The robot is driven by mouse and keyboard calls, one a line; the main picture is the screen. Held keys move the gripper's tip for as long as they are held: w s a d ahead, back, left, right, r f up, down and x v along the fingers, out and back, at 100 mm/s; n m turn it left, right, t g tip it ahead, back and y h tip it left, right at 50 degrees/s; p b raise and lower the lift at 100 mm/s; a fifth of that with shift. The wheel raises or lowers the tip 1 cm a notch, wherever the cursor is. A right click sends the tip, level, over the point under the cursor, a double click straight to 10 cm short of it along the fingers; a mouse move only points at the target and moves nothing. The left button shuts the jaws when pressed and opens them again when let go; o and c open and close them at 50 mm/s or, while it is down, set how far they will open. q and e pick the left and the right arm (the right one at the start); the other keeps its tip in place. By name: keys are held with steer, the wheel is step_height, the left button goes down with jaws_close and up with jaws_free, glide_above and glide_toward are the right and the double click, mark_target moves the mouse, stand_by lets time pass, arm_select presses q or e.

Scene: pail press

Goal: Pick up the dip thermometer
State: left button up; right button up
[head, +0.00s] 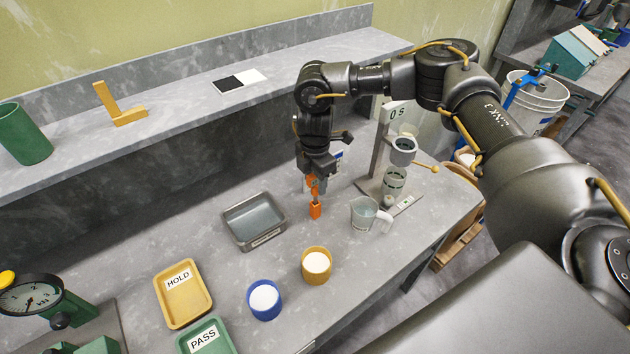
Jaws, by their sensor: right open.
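My right gripper (315,205) reaches down over the grey bench between the metal pan and the clear jug. Its orange fingers are seen nearly edge-on, with nothing clearly held between them. I cannot pick out the dip thermometer for certain; it may be hidden behind the gripper. A small blue and white item (338,154) shows partly behind the gripper, mostly covered by it. My left gripper is not in view.
A metal pan (241,236), clear jug (362,211), yellow tub (317,281) and blue tub (264,314) surround the gripper. A stand (379,155) with cups is at right. HOLD (183,312) and PASS (222,345) trays lie in front. A raised shelf (170,108) runs behind.

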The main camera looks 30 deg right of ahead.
step_height(320, 180, down, 2)
steer(key=shift+w+f, duration=0.1)
jaws_close()
stand_by(0.4)
